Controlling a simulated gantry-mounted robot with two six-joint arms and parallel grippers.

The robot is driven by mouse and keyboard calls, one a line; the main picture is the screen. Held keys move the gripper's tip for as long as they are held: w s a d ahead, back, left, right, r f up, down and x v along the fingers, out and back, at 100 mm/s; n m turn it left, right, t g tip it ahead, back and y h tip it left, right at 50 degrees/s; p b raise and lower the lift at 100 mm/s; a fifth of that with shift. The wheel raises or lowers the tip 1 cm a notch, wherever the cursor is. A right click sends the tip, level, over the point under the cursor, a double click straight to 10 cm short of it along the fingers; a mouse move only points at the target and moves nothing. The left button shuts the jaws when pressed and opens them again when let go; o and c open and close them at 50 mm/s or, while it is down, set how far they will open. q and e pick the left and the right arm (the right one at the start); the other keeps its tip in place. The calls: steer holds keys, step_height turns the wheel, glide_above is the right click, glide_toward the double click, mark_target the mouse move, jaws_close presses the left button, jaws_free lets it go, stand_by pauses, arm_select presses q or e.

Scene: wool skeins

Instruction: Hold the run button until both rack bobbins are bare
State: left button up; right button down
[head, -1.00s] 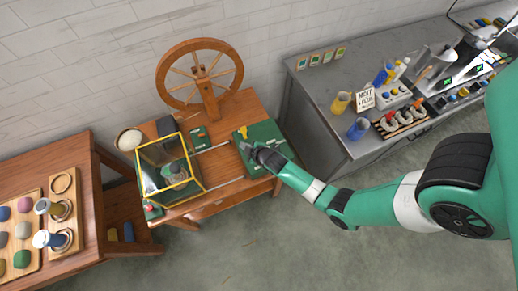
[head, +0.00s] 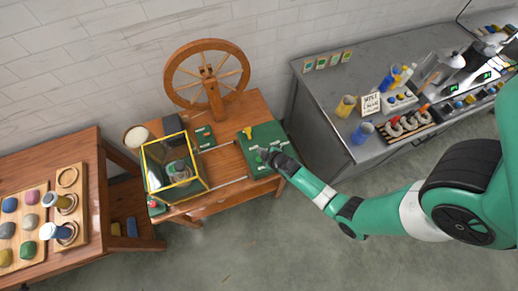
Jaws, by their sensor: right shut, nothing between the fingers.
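My right gripper (head: 265,155) is shut and empty. It is low over the green control box (head: 275,133) on the middle wooden table, beside a small yellow piece (head: 247,133) on the box. The run button is not clearly visible; the fingers cover part of the box top, and I cannot tell whether they touch it. My left gripper is not in view.
A wooden spinning wheel (head: 208,73) stands behind a yellow-framed clear case (head: 172,168). A tray of coloured skeins (head: 22,225) lies at the far left. A grey bench (head: 330,92) with cups and machines stands at the right. The floor in front is clear.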

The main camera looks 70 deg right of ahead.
mark_target(261, 161)
step_height(261, 161, down, 6)
steer(key=b, duration=0.4)
steer(key=shift+b, duration=0.35)
steer(key=shift+f, duration=0.15)
stand_by(1.3)
steer(key=shift+f+b, duration=0.3)
